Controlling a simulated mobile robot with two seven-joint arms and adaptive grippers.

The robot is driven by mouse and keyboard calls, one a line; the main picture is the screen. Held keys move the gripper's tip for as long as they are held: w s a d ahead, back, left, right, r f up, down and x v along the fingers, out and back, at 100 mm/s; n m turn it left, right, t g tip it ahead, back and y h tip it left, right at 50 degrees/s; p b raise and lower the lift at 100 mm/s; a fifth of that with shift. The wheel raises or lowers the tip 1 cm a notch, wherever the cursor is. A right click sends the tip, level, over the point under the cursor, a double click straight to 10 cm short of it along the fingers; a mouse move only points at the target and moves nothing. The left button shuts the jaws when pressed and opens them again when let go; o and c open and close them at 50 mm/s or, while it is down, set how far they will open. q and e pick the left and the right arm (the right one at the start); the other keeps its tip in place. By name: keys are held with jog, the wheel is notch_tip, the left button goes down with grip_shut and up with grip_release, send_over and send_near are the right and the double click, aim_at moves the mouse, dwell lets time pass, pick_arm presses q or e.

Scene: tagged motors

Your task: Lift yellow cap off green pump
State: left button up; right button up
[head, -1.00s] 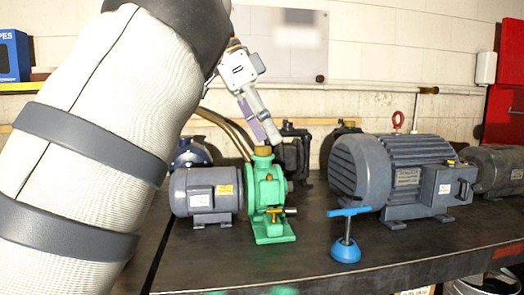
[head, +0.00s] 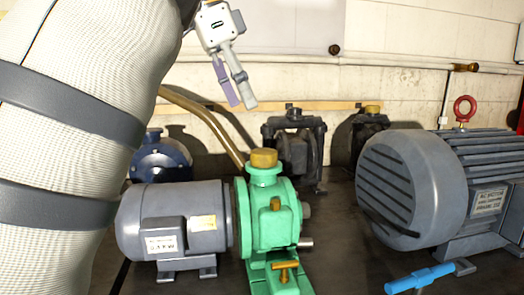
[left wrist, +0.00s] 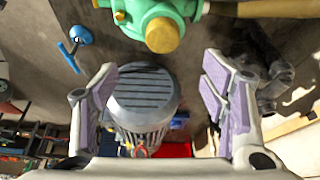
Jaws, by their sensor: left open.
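The green pump (head: 268,215) stands on the dark bench top, its yellow cap (head: 264,158) seated on its top neck. My left gripper (head: 240,100) is above the cap and slightly to its left in the head view, with a clear gap between them. Its fingers are apart with nothing between them. In the left wrist view, the round yellow cap (left wrist: 162,35) and part of the green pump (left wrist: 140,8) show at the top, beyond the open fingertips (left wrist: 159,65). My right gripper is not in view.
A grey motor (head: 175,225) adjoins the pump on the left. A large ribbed motor (head: 415,185) stands at the right, with a blue-handled tool (head: 420,278) in front. Dark pumps (head: 295,145) and a brass-coloured pipe (head: 205,118) are behind.

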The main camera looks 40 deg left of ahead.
aim_at(265, 150)
pick_arm(q)
jog(key=x, duration=1)
jog(key=shift+w+a+f, duration=0.1)
jog(key=shift+w+f, duration=0.1)
jog(key=shift+f, duration=0.05)
jog(key=c, duration=0.8)
